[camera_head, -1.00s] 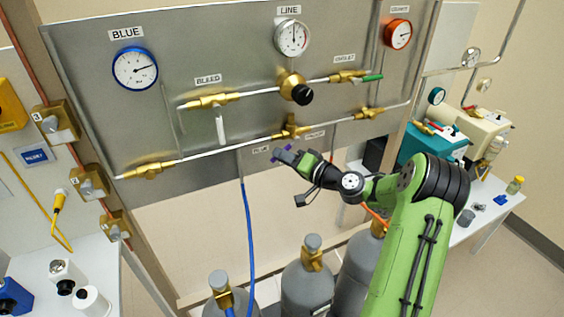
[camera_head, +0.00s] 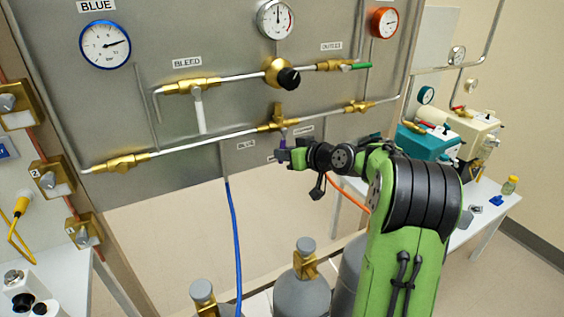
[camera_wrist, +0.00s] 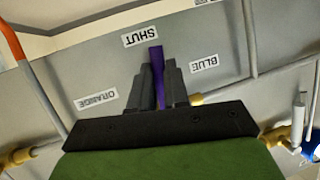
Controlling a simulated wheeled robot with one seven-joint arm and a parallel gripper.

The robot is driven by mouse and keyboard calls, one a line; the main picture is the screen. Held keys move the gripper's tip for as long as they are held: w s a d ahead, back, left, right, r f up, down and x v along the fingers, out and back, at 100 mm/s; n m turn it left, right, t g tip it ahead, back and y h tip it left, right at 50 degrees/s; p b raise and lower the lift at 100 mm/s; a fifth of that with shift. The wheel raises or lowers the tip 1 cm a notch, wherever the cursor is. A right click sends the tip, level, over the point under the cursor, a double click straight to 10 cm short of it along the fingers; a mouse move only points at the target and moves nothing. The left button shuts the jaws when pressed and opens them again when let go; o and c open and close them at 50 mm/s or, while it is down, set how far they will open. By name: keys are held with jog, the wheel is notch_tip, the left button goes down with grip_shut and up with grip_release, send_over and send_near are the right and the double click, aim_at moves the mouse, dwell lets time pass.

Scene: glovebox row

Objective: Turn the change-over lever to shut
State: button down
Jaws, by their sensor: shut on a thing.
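The change-over lever is purple. In the wrist view the lever (camera_wrist: 156,72) stands between my two dark fingers, its free end close to the SHUT label (camera_wrist: 141,37). The BLUE label (camera_wrist: 204,64) and ORANGE label (camera_wrist: 97,101) lie to either side of it. In the head view a small purple piece of the lever (camera_head: 283,142) shows just below the brass change-over valve (camera_head: 278,121). My gripper (camera_head: 284,154) is shut on the lever there; it also shows in the wrist view (camera_wrist: 160,84). The lever's base is hidden by my gripper.
A round black knob (camera_head: 289,78) and several gauges are on the grey panel (camera_head: 225,50) above. A blue hose (camera_head: 234,235) hangs left of my gripper. Gas cylinders (camera_head: 303,290) stand below. A bench with teal and cream units (camera_head: 430,141) is at the right.

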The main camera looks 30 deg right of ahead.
jog(key=shift+d+f+n+h+b, duration=0.15)
jog(key=shift+d+n+h+b, duration=0.15)
jog(key=shift+n+h+b, duration=0.15)
dwell(0.3)
jog(key=c, duration=1.1)
grip_release()
jog(key=p+v, duration=0.1)
jog(key=v, duration=1.5)
jog(key=shift+w+d, duration=0.1)
jog(key=shift+w, duration=0.05)
